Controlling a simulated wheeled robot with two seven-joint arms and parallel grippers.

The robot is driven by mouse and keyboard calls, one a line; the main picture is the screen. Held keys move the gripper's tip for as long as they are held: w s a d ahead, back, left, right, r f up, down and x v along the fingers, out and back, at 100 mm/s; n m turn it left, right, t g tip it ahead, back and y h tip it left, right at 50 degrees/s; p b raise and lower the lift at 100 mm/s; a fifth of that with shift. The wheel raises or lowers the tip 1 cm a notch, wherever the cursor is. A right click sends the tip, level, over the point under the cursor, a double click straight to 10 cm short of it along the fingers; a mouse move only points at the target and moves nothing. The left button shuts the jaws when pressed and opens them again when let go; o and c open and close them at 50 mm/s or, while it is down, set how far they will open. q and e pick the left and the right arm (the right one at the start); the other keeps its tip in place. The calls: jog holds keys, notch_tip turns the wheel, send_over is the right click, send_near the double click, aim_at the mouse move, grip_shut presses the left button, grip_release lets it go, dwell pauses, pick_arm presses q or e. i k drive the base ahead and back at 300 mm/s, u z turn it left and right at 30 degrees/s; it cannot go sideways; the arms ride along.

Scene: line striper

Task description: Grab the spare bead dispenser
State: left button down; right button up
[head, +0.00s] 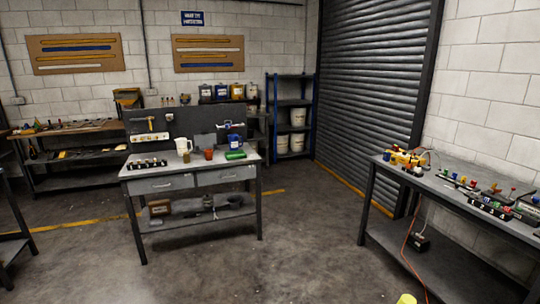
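I cannot tell for sure which thing is the spare bead dispenser. The middle workbench (207,167) carries a white jug (183,145), a small red-brown cup (209,154), a blue-and-white can (234,141) and a green item (235,155). Its lower shelf (180,221) holds a brown box (160,208) and small grey items. The right bench (420,181) holds a yellow device (405,159) and several small coloured parts (462,181). Neither of my grippers is in view.
A long bench (75,131) stands along the back left wall. A blue-framed rack (291,102) with white buckets stands beside the roller shutter (370,80). An orange cable (406,250) hangs under the right bench. A yellow object (406,299) shows at the bottom edge. The central floor is clear.

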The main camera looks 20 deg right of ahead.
aim_at(187, 155)
jog(key=z, duration=0.35)
jog(key=i, duration=1.75)
jog(key=u, duration=0.35)
jog(key=i, duration=1.65)
jog(key=u, duration=2.1)
jog(key=i, duration=1.85)
jog(key=z, duration=0.6)
